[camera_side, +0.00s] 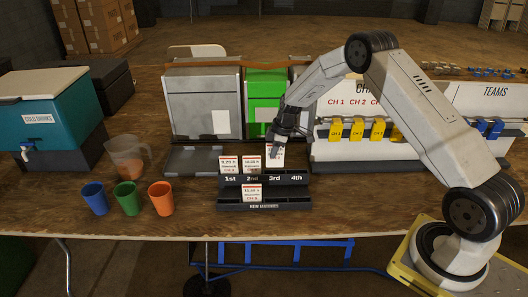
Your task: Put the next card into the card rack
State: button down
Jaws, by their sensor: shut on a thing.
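The card rack (293,189) is dark, with slots marked 1st, 2nd, 3rd and 4th. One white card with a red top edge (229,164) stands in the 1st slot. Another white card (251,164) stands in the 2nd slot. My gripper (277,148) is shut on a third white card (271,157), upright at the 3rd slot. I cannot tell whether this card rests in the slot. A further card (251,193) stands in the lower tray (290,205) in front of the rack. The 4th slot looks empty.
Grey and green bins (264,97) stand behind the rack. A white board with yellow tags (357,130) is to the right. A jug (128,157), blue, green and orange cups (160,198) and a drinks cooler (55,115) are on the left. The front table strip is clear.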

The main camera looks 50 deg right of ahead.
aim_at(273, 160)
jog(key=shift+f, duration=1.9)
jog(key=c, duration=0.7)
grip_release()
jog(key=shift+o, duration=0.2)
jog(key=shift+v, duration=3.85)
